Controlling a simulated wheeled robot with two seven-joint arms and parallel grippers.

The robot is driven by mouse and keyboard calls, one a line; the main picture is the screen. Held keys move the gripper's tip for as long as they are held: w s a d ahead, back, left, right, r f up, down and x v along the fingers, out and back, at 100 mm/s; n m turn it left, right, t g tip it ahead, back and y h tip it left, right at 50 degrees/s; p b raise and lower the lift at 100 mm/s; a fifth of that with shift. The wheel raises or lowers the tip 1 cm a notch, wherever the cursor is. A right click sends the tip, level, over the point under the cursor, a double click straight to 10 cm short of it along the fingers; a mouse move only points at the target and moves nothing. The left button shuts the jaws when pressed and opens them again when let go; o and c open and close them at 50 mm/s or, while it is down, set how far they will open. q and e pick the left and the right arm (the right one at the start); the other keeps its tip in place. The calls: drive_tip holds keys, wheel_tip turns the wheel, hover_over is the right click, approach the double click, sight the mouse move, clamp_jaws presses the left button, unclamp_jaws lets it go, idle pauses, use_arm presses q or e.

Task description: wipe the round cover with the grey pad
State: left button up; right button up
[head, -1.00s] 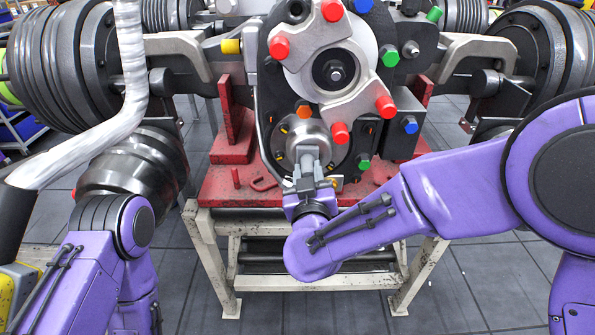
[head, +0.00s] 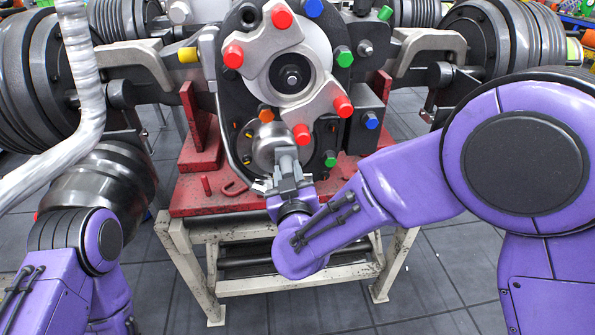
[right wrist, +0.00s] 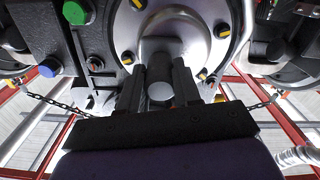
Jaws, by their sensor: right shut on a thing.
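The round cover (head: 268,146) is a shiny silver dome low on the front of the dark axle housing. It also shows in the right wrist view (right wrist: 198,45), straight ahead of the fingers. My right gripper (head: 287,180) is shut on the grey pad (head: 286,158), which lies over the lower right part of the cover. The pad appears to touch the cover, but the contact itself is hidden. In the right wrist view a rounded grey end shows between the two dark fingers of the right gripper (right wrist: 160,92). My left arm is at the lower left; its gripper is out of sight.
Red, green, blue and orange caps ring the housing around the cover. A red plate (head: 200,198) on a pale steel stand (head: 190,270) lies below, with a red hook on it. A pale wrapped pipe (head: 88,90) crosses the left side. Tiled floor is clear at the lower right.

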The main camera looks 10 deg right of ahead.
drive_tip(key=a+p, duration=0.1)
drive_tip(key=a, duration=0.4)
drive_tip(key=shift+a, duration=0.35)
